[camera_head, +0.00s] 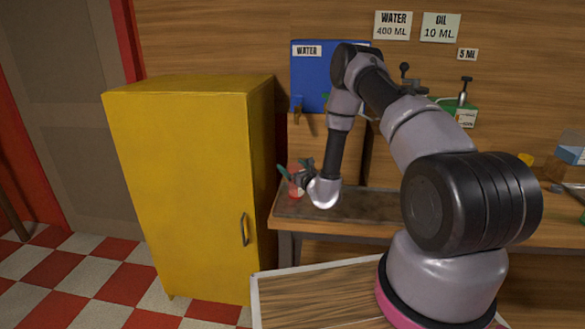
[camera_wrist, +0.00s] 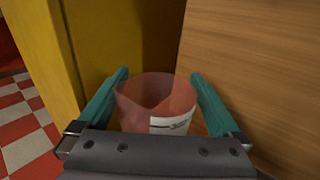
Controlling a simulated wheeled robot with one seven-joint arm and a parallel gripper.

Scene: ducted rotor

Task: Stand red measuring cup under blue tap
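The red measuring cup (camera_wrist: 150,96) is see-through, with a white label, and fills the space between the two teal fingers of my gripper (camera_wrist: 160,80) in the wrist view. Both fingers lie against its sides with no clear gap. Its lower part is hidden by the gripper body. In the head view the cup (camera_head: 295,188) shows small and red at the left end of the bench, with my gripper (camera_head: 297,167) at it. Whether its base touches the bench is unclear. The blue tap (camera_head: 297,104) is on the blue WATER tank (camera_head: 310,75), above the cup.
A yellow cabinet (camera_head: 185,180) stands close on the left of the bench (camera_head: 365,207). A wooden panel (camera_head: 310,140) is below the tank. A green-based dispenser (camera_head: 460,110) is at the right. Wall signs (camera_head: 393,25) read water 400 ML and oil 10 ML.

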